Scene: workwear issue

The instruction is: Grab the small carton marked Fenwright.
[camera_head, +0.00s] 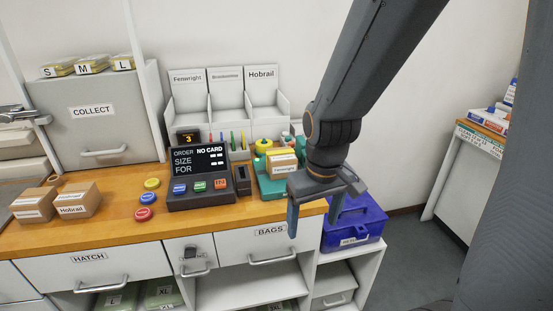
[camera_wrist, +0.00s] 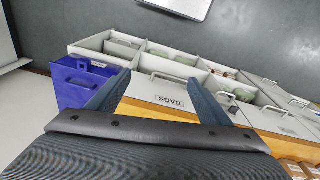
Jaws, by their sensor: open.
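A small carton (camera_head: 283,158) with a white label reading Fenwright sits on a teal stand (camera_head: 265,187) near the right end of the wooden counter. My gripper (camera_head: 314,218) is open and empty, pointing down in front and to the right of this carton, apart from it. In the wrist view, my gripper (camera_wrist: 158,80) shows both fingers spread, with the BAGS drawer front between them. I cannot make out the Fenwright carton in the wrist view.
A carton marked Hobrail (camera_head: 78,201) and another carton (camera_head: 34,204) stand at the counter's left. An order terminal (camera_head: 200,180) is left of the teal stand. Labelled bins (camera_head: 225,95) stand behind.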

